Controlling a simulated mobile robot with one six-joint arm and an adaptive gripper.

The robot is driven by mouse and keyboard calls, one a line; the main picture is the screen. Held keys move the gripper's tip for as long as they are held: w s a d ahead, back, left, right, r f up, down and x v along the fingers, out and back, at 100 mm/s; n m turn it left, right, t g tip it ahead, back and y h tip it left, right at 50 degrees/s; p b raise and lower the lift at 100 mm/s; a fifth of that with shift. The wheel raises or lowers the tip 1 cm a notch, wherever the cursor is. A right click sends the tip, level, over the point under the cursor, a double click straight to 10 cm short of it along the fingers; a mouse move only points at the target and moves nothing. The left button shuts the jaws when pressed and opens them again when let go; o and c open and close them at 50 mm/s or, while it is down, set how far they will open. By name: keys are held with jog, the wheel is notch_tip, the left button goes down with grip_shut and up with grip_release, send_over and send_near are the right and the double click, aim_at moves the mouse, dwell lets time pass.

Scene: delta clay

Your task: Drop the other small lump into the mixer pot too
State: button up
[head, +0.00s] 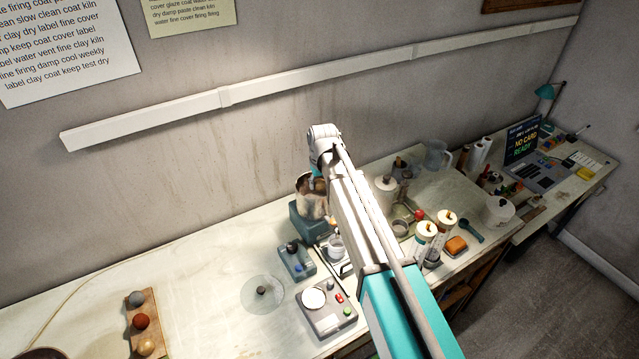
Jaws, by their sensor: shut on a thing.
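The mixer pot (309,205) is a shiny metal bowl on a dark teal base (308,226), left of my arm in the head view. My gripper (318,172) is at the pot's mouth, at the end of my white and teal arm, and is mostly hidden behind the arm. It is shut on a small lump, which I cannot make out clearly. Something brownish shows at the pot's opening; I cannot tell whether it is in the pot or in my gripper.
A clear round disc with a dark knob (262,291) lies left of a grey scale (326,307). A small control box (297,262) stands before the pot. A wooden board (150,308) with balls is at left. Jars (426,232) crowd the right. The bench's left middle is clear.

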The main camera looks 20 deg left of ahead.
jog(key=o, duration=1.2)
jog(key=shift+o, duration=0.2)
jog(key=shift+r, duration=0.1)
